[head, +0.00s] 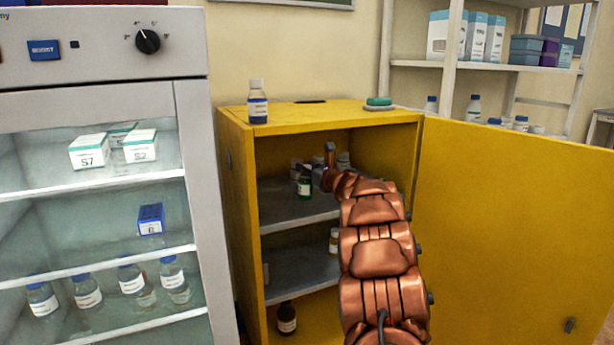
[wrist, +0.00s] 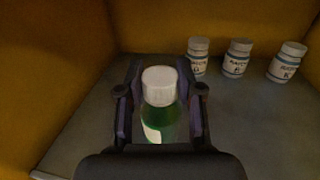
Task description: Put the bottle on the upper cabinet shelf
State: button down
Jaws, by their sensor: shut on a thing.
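The bottle is green with a white cap and a pale label. In the wrist view the bottle (wrist: 160,112) stands between the two fingers of my gripper (wrist: 160,105), which is shut on it. In the head view the green bottle (head: 304,185) is inside the yellow cabinet (head: 240,190), at the upper shelf (head: 285,212). It looks upright. I cannot tell whether its base touches the shelf. My gripper (head: 318,177) reaches in through the open front, and my arm hides part of the shelves.
Several white labelled bottles (wrist: 237,58) stand at the back of the upper shelf. The cabinet door (head: 515,230) is open to the right. A brown bottle (head: 287,317) stands at the cabinet bottom. Bare shelf shows left of the gripper.

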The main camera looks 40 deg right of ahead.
jog(key=shift+f, duration=0.9)
jog(key=shift+f+b, duration=0.15)
jog(key=shift+b, duration=0.15)
jog(key=c, duration=0.7)
grip_release()
jog(key=shift+c, duration=0.2)
jog(key=shift+r+p, duration=0.25)
jog(key=shift+p, duration=0.05)
jog(key=s+a, duration=0.2)
jog(key=s, duration=1)
jog(key=shift+f, duration=0.15)
jog(key=shift+w+a, duration=0.1)
